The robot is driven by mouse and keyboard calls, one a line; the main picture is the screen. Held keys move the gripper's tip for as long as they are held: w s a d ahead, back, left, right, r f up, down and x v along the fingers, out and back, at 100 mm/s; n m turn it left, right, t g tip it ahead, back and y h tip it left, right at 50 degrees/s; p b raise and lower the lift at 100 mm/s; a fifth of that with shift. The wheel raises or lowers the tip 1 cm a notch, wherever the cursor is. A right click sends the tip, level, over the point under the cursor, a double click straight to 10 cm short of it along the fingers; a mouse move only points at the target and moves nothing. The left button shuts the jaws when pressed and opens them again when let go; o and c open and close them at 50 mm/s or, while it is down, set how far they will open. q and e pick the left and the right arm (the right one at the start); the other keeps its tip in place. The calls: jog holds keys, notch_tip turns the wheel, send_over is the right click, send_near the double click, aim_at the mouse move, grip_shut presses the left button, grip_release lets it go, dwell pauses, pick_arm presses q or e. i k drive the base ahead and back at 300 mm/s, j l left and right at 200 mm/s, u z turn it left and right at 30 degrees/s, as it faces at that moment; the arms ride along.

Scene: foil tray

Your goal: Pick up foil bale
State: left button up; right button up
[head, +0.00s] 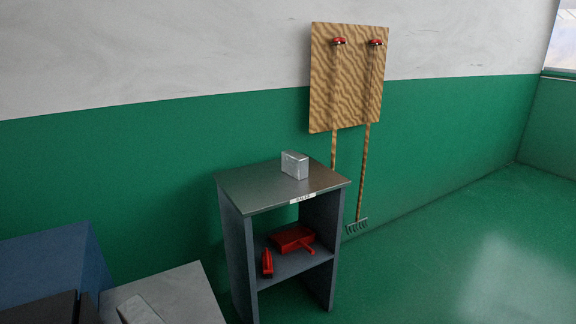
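The foil bale (295,165) is a small silver block. It stands on the grey metal top of a dark stand (252,186), a little right of the middle of that top. A white label (303,198) is on the top's front edge. No gripper touches the bale. Neither of my grippers is in the head view.
A red dustpan (293,238) and a small red object (267,263) are on the stand's lower shelf. Long-handled tools, one a rake (357,226), hang from a wooden wall board (347,80). A blue box (45,268) is at lower left. Green floor at right is clear.

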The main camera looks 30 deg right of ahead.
aim_at(294, 164)
jog(key=l+u, duration=0.15)
jog(key=l, duration=1)
jog(key=i+l+u, duration=0.1)
jog(key=l, duration=0.35)
jog(key=i+l, duration=0.15)
jog(key=l, duration=0.25)
jog(key=i+l+u, duration=0.15)
jog(key=l, duration=0.3)
jog(key=i+l, duration=0.1)
jog(key=l, duration=0.35)
jog(key=u, duration=0.05)
